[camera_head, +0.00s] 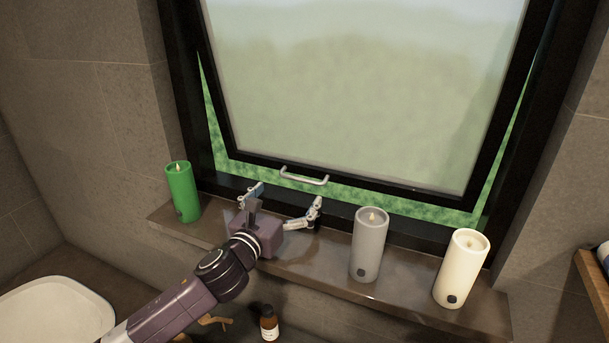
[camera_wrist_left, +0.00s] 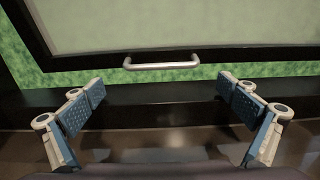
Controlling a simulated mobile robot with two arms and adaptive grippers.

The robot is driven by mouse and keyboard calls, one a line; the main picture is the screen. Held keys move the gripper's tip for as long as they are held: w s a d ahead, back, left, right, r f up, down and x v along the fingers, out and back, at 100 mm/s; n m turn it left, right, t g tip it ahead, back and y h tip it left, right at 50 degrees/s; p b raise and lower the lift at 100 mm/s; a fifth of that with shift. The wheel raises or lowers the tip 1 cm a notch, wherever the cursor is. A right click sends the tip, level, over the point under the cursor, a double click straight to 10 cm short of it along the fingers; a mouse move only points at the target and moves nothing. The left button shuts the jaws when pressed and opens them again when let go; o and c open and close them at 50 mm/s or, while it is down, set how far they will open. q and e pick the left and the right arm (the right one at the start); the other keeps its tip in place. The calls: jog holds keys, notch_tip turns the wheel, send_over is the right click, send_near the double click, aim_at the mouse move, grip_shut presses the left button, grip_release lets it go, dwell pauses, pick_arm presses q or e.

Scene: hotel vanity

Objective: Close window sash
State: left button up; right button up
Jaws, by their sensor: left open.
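The window sash (camera_head: 360,80) is a black frame with frosted glass, tilted open at the bottom, with green showing through the gap below it and at its sides. A silver handle (camera_head: 304,177) sits on its bottom rail; it also shows in the left wrist view (camera_wrist_left: 161,63). My left gripper (camera_head: 284,198) is open and empty over the sill, just below and in front of the handle. In the left wrist view its two fingers (camera_wrist_left: 160,98) stand wide apart, with the handle beyond them, between them and not touched. My right gripper is not in view.
A green candle (camera_head: 182,192) stands on the sill (camera_head: 310,254) left of my gripper. A grey candle (camera_head: 368,245) and a white candle (camera_head: 461,268) stand to the right. A brown bottle (camera_head: 269,323) is below the sill, and a white basin (camera_head: 55,310) at lower left.

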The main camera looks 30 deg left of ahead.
aim_at(300, 180)
pick_arm(q)
jog(key=shift+w+r, duration=0.15)
jog(key=shift+w, duration=0.25)
jog(key=shift+w+r+p, duration=0.15)
jog(key=shift+w+p, duration=0.4)
jog(key=shift+w, duration=0.55)
jog(key=w, duration=0.3)
jog(key=shift+w+a+f+p, duration=0.15)
jog(key=shift+f+p, duration=0.05)
jog(key=shift+p, duration=0.15)
jog(key=shift+w, duration=0.4)
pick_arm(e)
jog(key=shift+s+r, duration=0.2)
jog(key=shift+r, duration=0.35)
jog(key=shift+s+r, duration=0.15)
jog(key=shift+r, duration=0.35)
